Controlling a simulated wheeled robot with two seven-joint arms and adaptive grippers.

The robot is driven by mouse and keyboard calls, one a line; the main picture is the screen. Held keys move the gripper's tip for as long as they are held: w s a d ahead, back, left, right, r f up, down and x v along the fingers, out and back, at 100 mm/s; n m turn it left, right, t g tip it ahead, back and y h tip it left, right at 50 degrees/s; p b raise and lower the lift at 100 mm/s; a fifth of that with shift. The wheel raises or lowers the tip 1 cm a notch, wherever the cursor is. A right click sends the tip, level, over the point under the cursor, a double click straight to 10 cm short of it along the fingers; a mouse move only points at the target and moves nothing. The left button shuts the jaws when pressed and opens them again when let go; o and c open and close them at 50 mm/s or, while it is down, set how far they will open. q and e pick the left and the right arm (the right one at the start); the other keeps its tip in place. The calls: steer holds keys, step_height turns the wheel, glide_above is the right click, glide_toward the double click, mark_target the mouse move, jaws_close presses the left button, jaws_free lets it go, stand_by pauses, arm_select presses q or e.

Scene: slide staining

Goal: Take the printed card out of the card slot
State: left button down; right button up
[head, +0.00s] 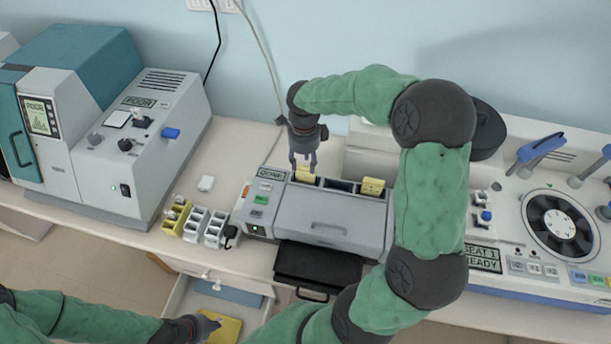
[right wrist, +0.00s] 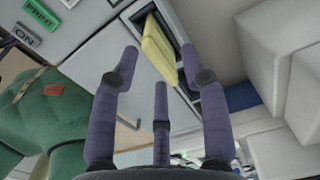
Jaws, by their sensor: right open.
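A yellow card (head: 308,175) stands in the left slot on top of a grey printer (head: 330,222) whose display reads DONE. My right gripper (head: 303,162) points down just above this card. In the right wrist view its purple fingers (right wrist: 160,75) are spread and open, with the yellow card (right wrist: 158,48) beyond their tips, tilted in the picture. I see no grip on the card. Another yellow piece (head: 373,187) sits in the right slot, and the middle slot is dark. My left gripper (head: 213,323) is low at the left, by a yellow item; its fingers are unclear.
An open drawer (head: 182,305) below the bench holds a blue item (head: 228,292) and the yellow item (head: 228,330). Yellow and white racks (head: 195,224) stand left of the printer. A black tray (head: 318,267) juts from its front. A centrifuge-like machine (head: 557,225) stands right.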

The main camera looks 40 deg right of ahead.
mark_target(305, 173)
steer(key=f, duration=0.5)
steer(key=shift+s, duration=0.25)
steer(key=shift+a, duration=0.1)
jaws_close()
